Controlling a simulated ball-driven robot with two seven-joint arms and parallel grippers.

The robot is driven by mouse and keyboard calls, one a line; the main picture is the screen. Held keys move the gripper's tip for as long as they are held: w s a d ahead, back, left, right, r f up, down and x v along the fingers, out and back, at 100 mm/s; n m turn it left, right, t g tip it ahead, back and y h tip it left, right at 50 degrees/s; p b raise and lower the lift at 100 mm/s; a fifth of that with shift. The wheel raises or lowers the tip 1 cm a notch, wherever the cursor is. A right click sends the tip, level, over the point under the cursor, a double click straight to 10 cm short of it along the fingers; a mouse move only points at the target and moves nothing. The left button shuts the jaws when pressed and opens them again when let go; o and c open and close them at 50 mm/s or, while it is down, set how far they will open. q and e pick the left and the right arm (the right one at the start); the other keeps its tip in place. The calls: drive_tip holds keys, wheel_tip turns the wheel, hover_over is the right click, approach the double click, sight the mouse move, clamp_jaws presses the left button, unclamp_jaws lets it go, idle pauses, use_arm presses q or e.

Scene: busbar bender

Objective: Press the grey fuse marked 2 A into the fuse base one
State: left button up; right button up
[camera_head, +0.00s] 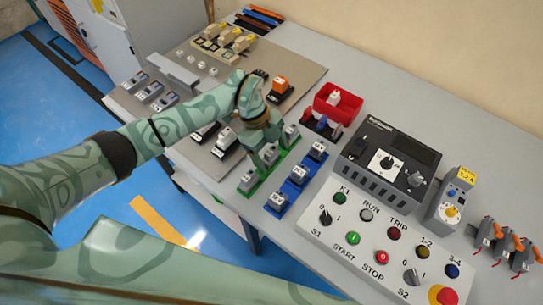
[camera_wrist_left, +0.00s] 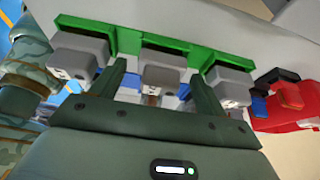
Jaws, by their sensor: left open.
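My left gripper (camera_head: 265,150) points down over the green rail (camera_head: 281,164) in the head view. Several grey blocks stand along this rail; the middle one (camera_head: 269,154) is at the fingers. In the left wrist view, the open fingers (camera_wrist_left: 160,90) stand on either side of the middle grey block (camera_wrist_left: 163,72), with gaps visible. The green rail (camera_wrist_left: 128,38) runs behind the blocks. Markings are too small to read, so I cannot tell which block is the 2 A fuse. Black bases with white tops (camera_head: 226,141) lie left of the gripper; I cannot identify base one. My right gripper is not in view.
A blue rail (camera_head: 287,190) with grey blocks lies close right of the green one. A red bin (camera_head: 338,103), a black device (camera_head: 391,157) and a white control panel (camera_head: 375,240) stand further right. An orange-topped block (camera_head: 280,85) stands behind the gripper.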

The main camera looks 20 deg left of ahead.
use_arm(q)
drive_tip(key=c, duration=1.1)
drive_tip(key=shift+r, duration=0.1)
